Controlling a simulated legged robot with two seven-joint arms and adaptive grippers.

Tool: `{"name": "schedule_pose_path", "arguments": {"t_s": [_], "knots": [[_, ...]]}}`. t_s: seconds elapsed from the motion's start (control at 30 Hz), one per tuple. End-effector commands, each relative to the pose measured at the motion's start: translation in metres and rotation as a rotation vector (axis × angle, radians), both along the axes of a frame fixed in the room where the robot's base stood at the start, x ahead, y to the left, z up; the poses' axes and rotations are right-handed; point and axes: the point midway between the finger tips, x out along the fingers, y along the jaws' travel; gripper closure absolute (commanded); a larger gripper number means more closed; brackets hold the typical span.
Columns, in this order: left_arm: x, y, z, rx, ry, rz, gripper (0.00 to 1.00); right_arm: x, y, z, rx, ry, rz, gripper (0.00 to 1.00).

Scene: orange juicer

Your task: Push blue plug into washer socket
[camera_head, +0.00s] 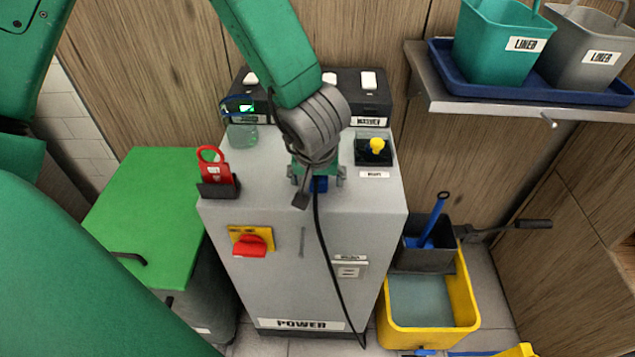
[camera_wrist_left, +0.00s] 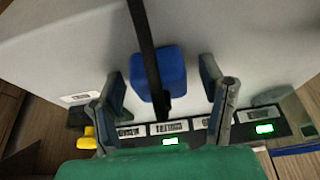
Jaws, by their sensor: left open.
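The blue plug (camera_head: 319,184) is near the front edge of the grey power cabinet's top, mostly hidden under my left gripper (camera_head: 317,178). In the left wrist view the blue plug (camera_wrist_left: 158,73) lies between the two spread fingers of my left gripper (camera_wrist_left: 168,88), with a gap on both sides. Its black cable crosses it and hangs down the cabinet front. A label that seems to read WASHER (camera_head: 368,121) is on the black switch box behind. My right gripper is not in view.
The switch box (camera_head: 376,97) has white rockers and green lights. A red padlock tag (camera_head: 211,167), a red rotary switch (camera_head: 250,244) and a yellow button (camera_head: 376,145) are around the cabinet. A yellow mop bucket (camera_head: 388,315) stands right; a green-topped bin (camera_head: 145,205) stands left.

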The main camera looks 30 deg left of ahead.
Motion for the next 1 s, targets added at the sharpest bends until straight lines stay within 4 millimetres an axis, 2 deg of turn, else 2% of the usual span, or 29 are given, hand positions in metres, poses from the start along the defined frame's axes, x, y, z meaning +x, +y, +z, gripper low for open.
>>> {"name": "schedule_pose_path", "arguments": {"t_s": [0.2,0.33,0.37,0.63,0.73,1.0], "knots": [[0.0,0.0,0.001,0.0,0.0,0.0,0.36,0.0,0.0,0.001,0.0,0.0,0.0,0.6],[0.0,0.0,0.001,0.0,0.001,-0.001,0.82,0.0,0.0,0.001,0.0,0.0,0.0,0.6],[0.0,0.0,0.001,0.0,0.001,-0.001,0.86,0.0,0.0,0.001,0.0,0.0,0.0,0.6],[0.0,0.0,0.002,0.0,0.001,-0.001,0.86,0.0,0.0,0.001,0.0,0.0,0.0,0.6],[0.0,0.0,0.009,0.0,0.0,-0.001,0.86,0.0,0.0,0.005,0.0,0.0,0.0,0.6],[0.0,0.0,0.063,0.001,-0.003,0.0,0.86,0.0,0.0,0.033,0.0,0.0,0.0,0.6]]}}
